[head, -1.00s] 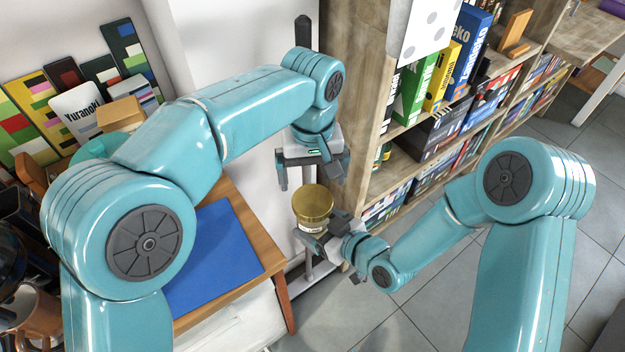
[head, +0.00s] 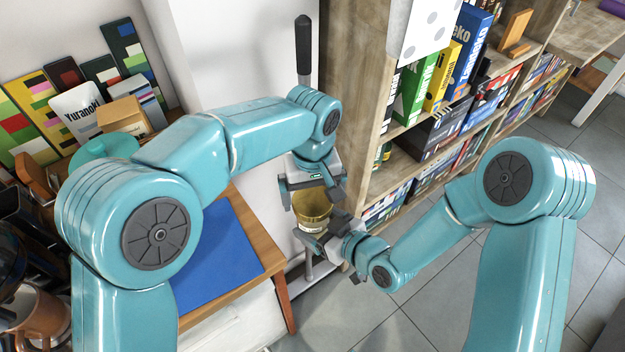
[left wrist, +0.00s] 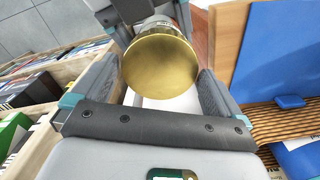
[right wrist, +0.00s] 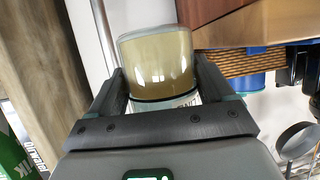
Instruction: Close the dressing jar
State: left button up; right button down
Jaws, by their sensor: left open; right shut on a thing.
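The dressing jar (head: 313,226) is held upright in the air by my right gripper (head: 322,232), which is shut around its body. A gold lid (head: 312,203) sits on top of the jar. In the right wrist view the lid's side (right wrist: 157,62) shows above the pale labelled jar body (right wrist: 168,102) between the fingers. My left gripper (head: 313,194) is just above the lid, open, with its fingers pointing down. In the left wrist view the round lid top (left wrist: 160,66) lies between the spread fingers. Whether the lid is fully seated cannot be told.
A wooden table with a blue mat (head: 212,262) stands to the left of the jar. A bookshelf (head: 352,100) with books and boxes stands close on the right. A thin pole with a dark grip (head: 303,45) stands behind my left gripper.

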pick_arm(q)
jog(key=shift+f, duration=0.4)
jog(key=c, duration=0.8)
jog(key=m, duration=0.3)
jog(key=shift+c, duration=0.2)
jog(key=o, duration=0.8)
jog(key=shift+o, duration=0.2)
jog(key=shift+r, duration=2.3)
